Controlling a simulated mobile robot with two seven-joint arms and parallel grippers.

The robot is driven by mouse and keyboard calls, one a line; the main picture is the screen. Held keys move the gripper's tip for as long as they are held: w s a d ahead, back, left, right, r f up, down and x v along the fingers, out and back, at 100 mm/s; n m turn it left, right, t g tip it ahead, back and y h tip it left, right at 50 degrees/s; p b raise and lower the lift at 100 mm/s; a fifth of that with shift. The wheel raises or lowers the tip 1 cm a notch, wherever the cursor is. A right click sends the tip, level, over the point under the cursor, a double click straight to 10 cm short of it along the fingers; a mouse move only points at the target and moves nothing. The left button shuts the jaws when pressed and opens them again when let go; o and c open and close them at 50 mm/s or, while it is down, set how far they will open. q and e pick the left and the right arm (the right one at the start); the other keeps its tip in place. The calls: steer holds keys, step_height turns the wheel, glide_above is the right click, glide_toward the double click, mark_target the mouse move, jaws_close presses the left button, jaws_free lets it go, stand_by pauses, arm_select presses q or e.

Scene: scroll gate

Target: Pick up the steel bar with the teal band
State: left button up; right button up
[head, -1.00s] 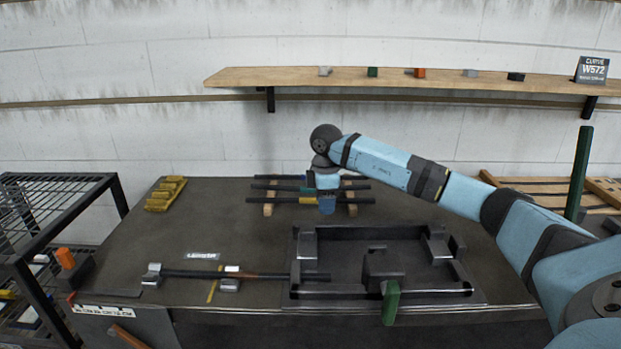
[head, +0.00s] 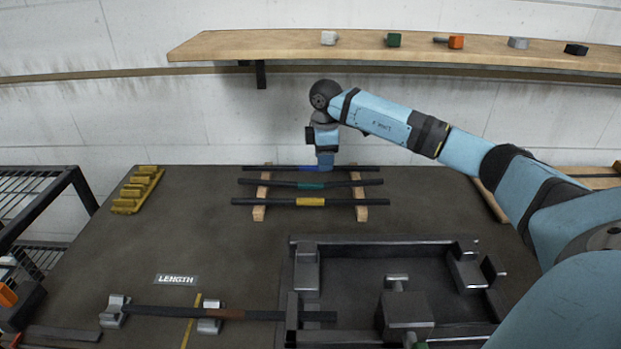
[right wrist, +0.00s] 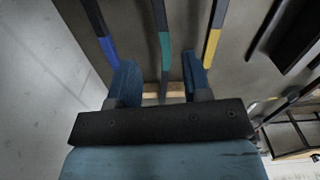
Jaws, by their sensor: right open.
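The steel bar with the teal band (head: 311,185) lies across a wooden rack, in the middle of three dark bars. The blue-banded bar (head: 285,168) lies behind it and the yellow-banded bar (head: 310,202) in front. My right gripper (head: 325,168) points down at the rack and overlaps the blue-banded bar in the head view. In the right wrist view its fingers (right wrist: 160,72) are open and empty. The teal-banded bar (right wrist: 164,45) shows between them there, with the other two bars to either side. The gap in height is unclear. My left gripper is out of view.
A black fixture (head: 430,242) and a dark bar (head: 170,310) on grey supports occupy the table's front. A yellow notched block (head: 137,188) stands at back left. A wooden shelf (head: 290,45) with small blocks runs above the rack. The table's left middle is clear.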

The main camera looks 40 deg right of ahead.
mark_target(325, 184)
steer(key=f, duration=0.7)
steer(key=shift+s, duration=0.25)
steer(key=shift+r, duration=0.1)
jaws_close()
